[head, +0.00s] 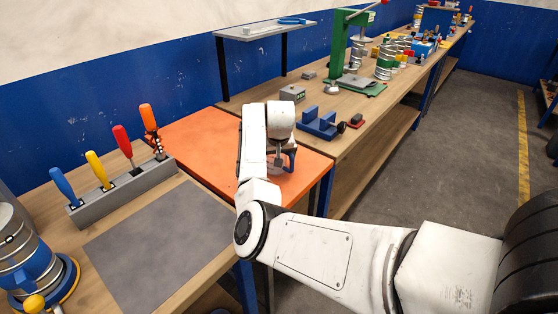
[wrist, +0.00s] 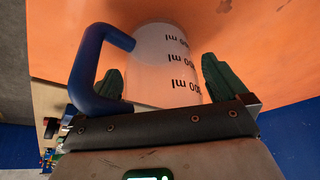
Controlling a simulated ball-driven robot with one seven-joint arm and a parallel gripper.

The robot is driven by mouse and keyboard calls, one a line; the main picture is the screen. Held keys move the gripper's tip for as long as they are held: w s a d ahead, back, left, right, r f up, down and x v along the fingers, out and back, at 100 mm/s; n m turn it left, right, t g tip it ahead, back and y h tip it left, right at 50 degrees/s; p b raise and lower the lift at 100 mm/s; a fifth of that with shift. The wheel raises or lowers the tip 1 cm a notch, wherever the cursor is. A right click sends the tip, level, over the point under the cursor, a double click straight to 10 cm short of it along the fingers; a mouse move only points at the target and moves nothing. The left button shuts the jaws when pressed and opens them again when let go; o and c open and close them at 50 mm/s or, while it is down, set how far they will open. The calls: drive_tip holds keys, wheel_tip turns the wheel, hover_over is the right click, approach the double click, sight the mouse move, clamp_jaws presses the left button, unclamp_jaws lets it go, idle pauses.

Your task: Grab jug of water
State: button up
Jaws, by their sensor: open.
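The jug (wrist: 160,60) is a translucent white vessel with black "ml" markings and a blue handle (wrist: 102,55). In the wrist view it stands on the orange table top (wrist: 265,50). My gripper (wrist: 163,77) is open, with one green finger on each side of the jug's body. The left finger is close to the handle and partly behind it. I cannot tell whether either finger touches the jug. In the head view only a bit of the blue handle (head: 291,157) shows; my arm and gripper (head: 278,160) hide most of the jug.
A blue vise-like block (head: 320,124) stands behind the orange table. A grey rack (head: 120,190) of colourful-handled tools is at the left, by a grey mat (head: 150,240). A grey shelf (head: 265,30) stands at the back. Open floor (head: 450,150) lies to the right.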

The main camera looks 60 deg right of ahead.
drive_tip(key=shift+c, duration=0.4)
drive_tip(key=c, duration=0.9)
drive_tip(key=shift+r, duration=0.15)
